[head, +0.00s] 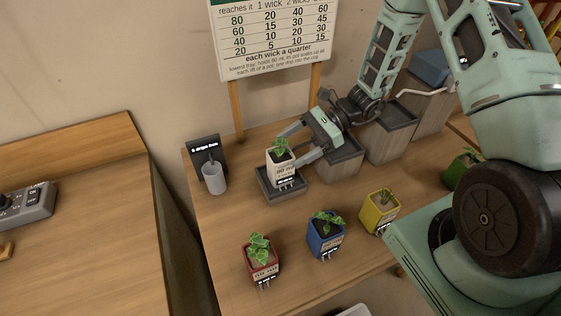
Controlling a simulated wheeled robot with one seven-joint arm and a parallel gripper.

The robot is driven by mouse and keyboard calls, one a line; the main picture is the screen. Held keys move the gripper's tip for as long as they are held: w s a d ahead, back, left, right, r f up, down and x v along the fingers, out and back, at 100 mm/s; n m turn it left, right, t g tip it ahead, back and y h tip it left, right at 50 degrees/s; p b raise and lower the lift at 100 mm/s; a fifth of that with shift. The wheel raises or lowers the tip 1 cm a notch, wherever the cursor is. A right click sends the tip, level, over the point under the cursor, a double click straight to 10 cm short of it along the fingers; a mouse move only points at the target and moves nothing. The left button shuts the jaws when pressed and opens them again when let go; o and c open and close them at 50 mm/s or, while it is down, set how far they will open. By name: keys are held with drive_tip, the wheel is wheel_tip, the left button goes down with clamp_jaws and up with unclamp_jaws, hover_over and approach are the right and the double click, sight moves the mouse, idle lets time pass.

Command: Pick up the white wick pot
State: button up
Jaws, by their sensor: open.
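The white wick pot (282,171) holds a small green plant and has a label on its front. My gripper (292,146) is open, reaching in from the right. One finger shows behind the pot near the plant and the other at its right side, so the pot appears to be between them. Whether the fingers touch it I cannot tell.
Red (262,262), blue (326,238), yellow (380,212) and green (458,170) plant pots stand along the front. A grey cup (214,178) is at left. Taller stepped blocks (388,138) rise at right. A sign (272,40) stands behind. Bare table lies between cup and red pot.

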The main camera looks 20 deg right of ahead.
sight(282, 153)
drive_tip(key=p+x, duration=0.2)
drive_tip(key=x, duration=0.3)
drive_tip(key=shift+a+p, duration=0.3)
drive_tip(key=shift+p, duration=0.1)
drive_tip(key=shift+a+f, duration=0.25)
drive_tip(key=c, duration=1.3)
drive_tip(key=shift+r, duration=0.15)
